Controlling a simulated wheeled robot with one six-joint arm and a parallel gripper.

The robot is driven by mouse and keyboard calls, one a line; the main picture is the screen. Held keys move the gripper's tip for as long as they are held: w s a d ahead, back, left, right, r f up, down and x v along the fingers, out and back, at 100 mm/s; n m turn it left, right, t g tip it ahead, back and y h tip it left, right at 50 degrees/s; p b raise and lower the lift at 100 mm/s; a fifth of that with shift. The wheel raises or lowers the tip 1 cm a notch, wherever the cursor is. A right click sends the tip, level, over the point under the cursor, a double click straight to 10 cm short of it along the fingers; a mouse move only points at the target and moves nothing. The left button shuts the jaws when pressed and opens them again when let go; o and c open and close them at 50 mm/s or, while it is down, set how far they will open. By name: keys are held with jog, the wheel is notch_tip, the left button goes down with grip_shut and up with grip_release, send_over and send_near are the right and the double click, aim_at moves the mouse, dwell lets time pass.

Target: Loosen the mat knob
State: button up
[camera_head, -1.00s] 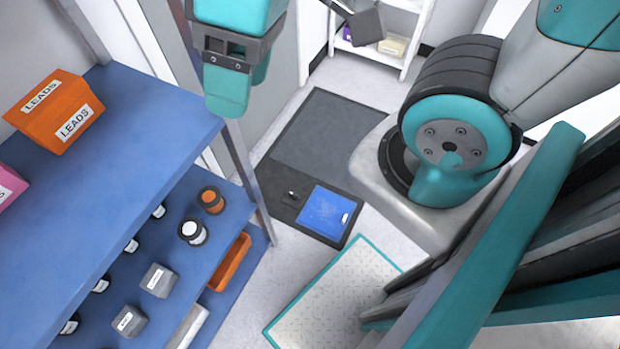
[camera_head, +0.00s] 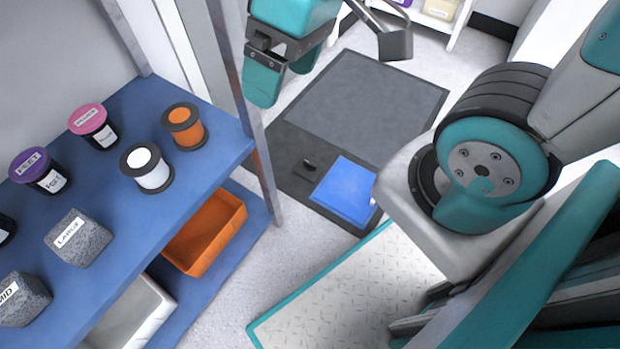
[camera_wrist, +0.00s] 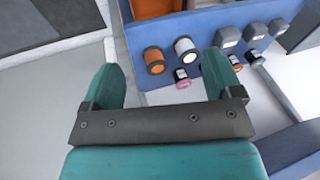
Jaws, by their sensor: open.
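A dark grey mat (camera_head: 370,105) lies on the floor in the middle of the head view. On its darker near part sits a small black knob-like piece (camera_head: 311,166), beside a flat blue panel (camera_head: 346,189). I cannot tell whether this piece is the mat knob. My gripper (camera_head: 285,80) is at the top of the head view, in the air left of the mat, with its teal fingers apart and nothing held. In the wrist view my gripper (camera_wrist: 162,82) also shows open and empty, pointing toward the shelf, and the knob-like piece is not visible there.
A blue shelf unit (camera_head: 195,205) on the left holds spools, labelled jars and grey blocks, with an orange bin (camera_head: 205,232) on a lower level. Its grey post (camera_head: 262,165) stands near the mat. A white shelf (camera_head: 430,22) stands at the back.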

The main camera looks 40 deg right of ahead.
jog(key=w+d+f+m+h+b, duration=0.1)
jog(key=w+d+f+b, duration=0.15)
jog(key=f, duration=0.35)
jog(key=w+d+f+m+b, duration=0.1)
jog(key=w+f+b, duration=0.15)
jog(key=f, duration=0.25)
jog(key=m+h+b, duration=0.3)
jog(key=m+b, duration=0.4)
jog(key=m, duration=1)
send_over(310, 163)
notch_tip(310, 163, down, 40)
jog(key=shift+g, duration=0.4)
notch_tip(310, 163, down, 16)
jog(key=b, duration=0.8)
jog(key=shift+f+b, duration=0.25)
jog(key=shift+b, duration=0.15)
jog(key=shift+f+b, duration=0.4)
jog(key=shift+f, duration=0.35)
jog(key=c, duration=0.9)
